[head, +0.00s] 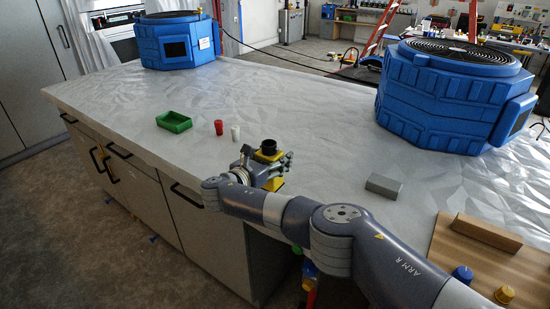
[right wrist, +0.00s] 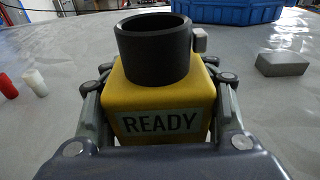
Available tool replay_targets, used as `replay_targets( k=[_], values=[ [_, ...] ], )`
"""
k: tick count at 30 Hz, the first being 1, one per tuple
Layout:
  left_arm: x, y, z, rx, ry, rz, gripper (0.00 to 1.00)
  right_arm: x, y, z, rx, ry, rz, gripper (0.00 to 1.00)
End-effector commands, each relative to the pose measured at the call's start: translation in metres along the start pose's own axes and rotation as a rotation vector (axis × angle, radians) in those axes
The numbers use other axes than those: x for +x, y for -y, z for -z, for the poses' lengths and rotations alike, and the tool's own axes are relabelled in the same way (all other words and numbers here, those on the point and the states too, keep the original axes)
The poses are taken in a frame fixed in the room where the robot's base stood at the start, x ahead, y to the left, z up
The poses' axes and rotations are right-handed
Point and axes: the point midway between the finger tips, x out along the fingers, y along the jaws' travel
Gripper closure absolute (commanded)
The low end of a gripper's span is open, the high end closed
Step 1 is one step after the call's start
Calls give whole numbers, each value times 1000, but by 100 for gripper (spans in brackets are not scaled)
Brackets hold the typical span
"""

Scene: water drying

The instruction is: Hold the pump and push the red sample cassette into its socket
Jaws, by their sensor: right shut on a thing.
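The yellow pump (head: 272,184) stands near the front edge of the worktop, with an open black ring-shaped socket (head: 268,149) on top. In the right wrist view the pump (right wrist: 160,95) shows a label reading "READY", and its black socket (right wrist: 153,50) looks empty from this side. My right gripper (head: 264,166) is shut on the pump, one finger along each side. The red sample cassette (head: 219,127) stands apart on the worktop, to the left of the pump; it also shows at the left edge of the right wrist view (right wrist: 7,86). My left gripper is not in view.
A white piece (head: 235,132) stands between the red cassette and the pump. A green tray (head: 174,122) lies further left. A grey block (head: 383,186) lies to the right. Large blue machines (head: 176,40) (head: 450,95) stand at the back. The middle worktop is clear.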

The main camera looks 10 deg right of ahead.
Motion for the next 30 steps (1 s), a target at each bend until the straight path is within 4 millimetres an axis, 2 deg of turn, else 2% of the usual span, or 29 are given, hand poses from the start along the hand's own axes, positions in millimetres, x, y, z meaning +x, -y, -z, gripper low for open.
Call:
replay_targets(
  k=[25, 26, 28, 30],
  values=[
    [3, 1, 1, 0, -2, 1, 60, 0, 0, 4, 0, 1, 0, 74],
    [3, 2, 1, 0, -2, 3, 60, 0, 0, 4, 0, 1, 0, 40],
    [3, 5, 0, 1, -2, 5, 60, 0, 0, 4, 0, 0, 0, 24],
    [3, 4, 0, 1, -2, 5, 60, 0, 0, 4, 0, 0, 0, 23]
  ],
)
